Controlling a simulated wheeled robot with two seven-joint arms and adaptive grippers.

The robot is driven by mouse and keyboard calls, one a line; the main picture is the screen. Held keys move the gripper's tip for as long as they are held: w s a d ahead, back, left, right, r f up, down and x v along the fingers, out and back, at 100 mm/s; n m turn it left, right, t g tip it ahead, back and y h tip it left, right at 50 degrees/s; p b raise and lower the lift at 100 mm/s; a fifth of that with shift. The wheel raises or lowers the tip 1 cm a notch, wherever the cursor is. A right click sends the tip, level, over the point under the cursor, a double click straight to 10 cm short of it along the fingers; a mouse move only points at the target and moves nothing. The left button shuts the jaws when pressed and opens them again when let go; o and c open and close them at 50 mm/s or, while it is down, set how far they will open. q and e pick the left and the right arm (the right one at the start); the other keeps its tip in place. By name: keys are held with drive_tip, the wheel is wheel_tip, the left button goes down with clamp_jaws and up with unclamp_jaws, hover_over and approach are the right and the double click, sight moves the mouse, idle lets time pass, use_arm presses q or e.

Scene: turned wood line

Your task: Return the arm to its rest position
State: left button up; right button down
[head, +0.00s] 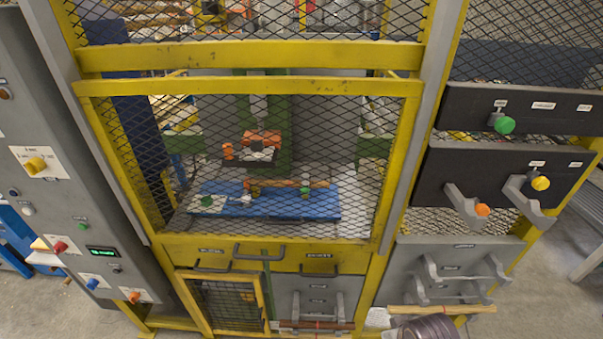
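Neither of my grippers shows in the head view, and I cannot see whether they are open or shut. No arm of mine can be made out for certain. A yellow-framed mesh guard (250,87) stands in front of me. Behind its mesh is a blue bed (270,206) with a wooden piece lying along it, and an orange device (262,139) sits above. The mesh partly hides these.
A grey control panel (75,180) with coloured knobs stands at left. Dark panels with a green knob (503,123) and a yellow knob (540,183) are at right. Grey brackets (470,268) stick out below them. A dark ringed round object (428,328) is at bottom right.

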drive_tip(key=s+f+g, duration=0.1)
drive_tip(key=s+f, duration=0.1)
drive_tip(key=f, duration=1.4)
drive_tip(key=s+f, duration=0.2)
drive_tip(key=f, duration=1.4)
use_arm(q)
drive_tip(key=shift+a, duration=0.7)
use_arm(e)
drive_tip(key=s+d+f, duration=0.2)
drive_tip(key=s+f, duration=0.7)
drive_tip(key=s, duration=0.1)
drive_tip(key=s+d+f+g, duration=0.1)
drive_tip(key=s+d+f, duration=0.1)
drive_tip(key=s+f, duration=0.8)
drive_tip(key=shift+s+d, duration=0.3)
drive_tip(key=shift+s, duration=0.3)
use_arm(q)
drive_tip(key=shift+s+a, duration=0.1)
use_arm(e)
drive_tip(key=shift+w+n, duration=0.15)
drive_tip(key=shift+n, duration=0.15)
